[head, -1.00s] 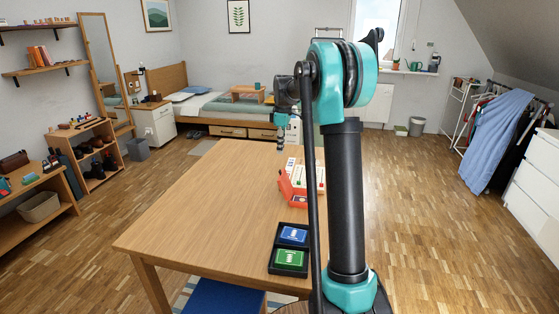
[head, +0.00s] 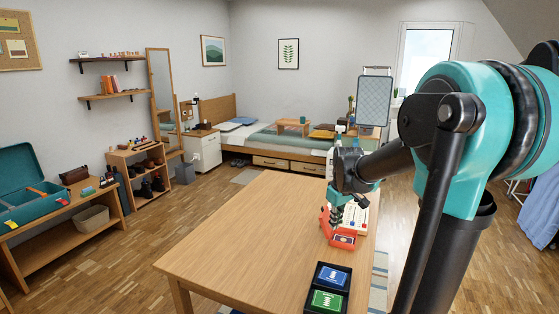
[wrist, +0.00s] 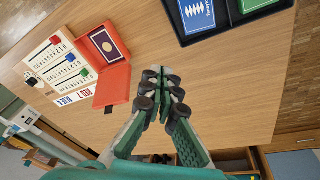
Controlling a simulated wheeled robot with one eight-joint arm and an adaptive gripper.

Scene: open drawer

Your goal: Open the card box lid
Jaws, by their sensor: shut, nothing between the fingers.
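The card box (wrist: 108,45) is orange-red, with a dark card showing inside its open top in the wrist view. It also stands on the table in the head view (head: 344,241). Its lid (wrist: 113,87) is a plain orange panel swung away from the opening, raised along one side. My gripper (wrist: 163,76) is shut and empty, its fingertips together over the table. It is beside the lid in the wrist view and apart from it there. In the head view, my gripper and wrist hide part of the box and lid.
A white scoring board (wrist: 58,62) with coloured pegs lies against the box. A black tray (head: 316,293) with blue and green card decks sits near the table's front edge. The wooden table (head: 250,225) is clear to the left.

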